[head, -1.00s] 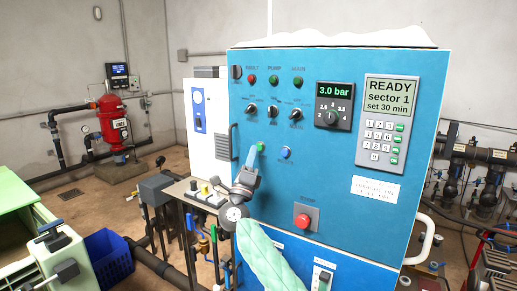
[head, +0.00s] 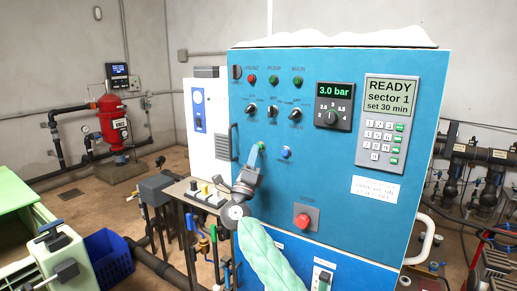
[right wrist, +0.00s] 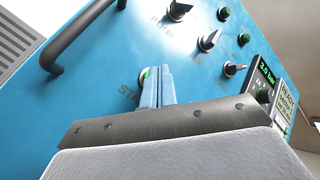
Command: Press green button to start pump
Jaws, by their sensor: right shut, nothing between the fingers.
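The green start button (head: 261,146) is on the front of the blue control cabinet (head: 340,205), left of a blue button. My right gripper (head: 256,152) is shut and empty, its blue fingertips right at the green button. In the right wrist view the closed fingers (right wrist: 160,75) point at the panel and cover most of the green button (right wrist: 145,74); only its left edge shows beside them, above the START lettering. I cannot tell whether the tips touch it or whether it is pressed in. The display (head: 391,97) reads READY, sector 1, set 30 min. My left gripper is not in view.
A blue button (head: 285,152) sits close to the right of the green one, and a red stop button (head: 303,221) is lower right. Knobs (head: 295,114) and lamps are above. A dark handle (right wrist: 80,42) stands out at the cabinet's left edge.

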